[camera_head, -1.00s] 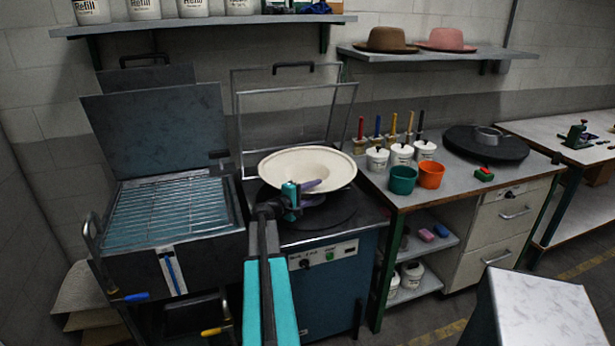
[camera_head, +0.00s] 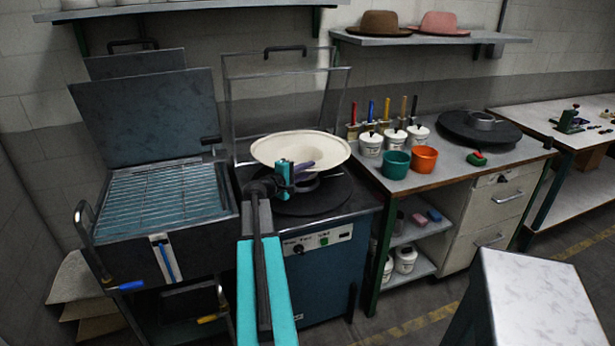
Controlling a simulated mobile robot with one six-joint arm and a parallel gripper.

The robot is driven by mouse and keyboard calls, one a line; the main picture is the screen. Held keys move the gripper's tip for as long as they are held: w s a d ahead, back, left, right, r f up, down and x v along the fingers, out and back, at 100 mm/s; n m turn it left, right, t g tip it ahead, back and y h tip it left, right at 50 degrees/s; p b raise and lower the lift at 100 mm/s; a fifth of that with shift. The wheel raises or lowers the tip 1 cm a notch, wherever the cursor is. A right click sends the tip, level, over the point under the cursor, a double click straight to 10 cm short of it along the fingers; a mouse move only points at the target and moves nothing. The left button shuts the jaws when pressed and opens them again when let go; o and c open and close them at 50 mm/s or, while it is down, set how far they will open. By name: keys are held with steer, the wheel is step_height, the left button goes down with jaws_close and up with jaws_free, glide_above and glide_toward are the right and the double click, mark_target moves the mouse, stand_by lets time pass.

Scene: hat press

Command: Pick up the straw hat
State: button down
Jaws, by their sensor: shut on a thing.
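The straw hat (camera_head: 300,147) is cream, wide-brimmed and upside down, with its hollow facing up. It is above the round black plate (camera_head: 322,197) of the blue press machine, with a gap showing beneath it. My gripper (camera_head: 298,172) is at the near side of the hat, shut on its brim. The fingertips partly cover the hat's front, and the crown under the brim is mostly hidden.
The press's wire frame lid (camera_head: 338,100) stands raised behind the hat. A grill-like unit (camera_head: 165,205) with an open lid is at left. The bench at right holds white jars, a green cup (camera_head: 396,164) and an orange cup (camera_head: 424,159). A pale-topped block (camera_head: 525,290) is at lower right.

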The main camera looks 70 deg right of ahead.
step_height(320, 180, up, 15)
steer(key=b, duration=0.2)
stand_by(0.4)
stand_by(0.8)
steer(key=shift+s, duration=0.1)
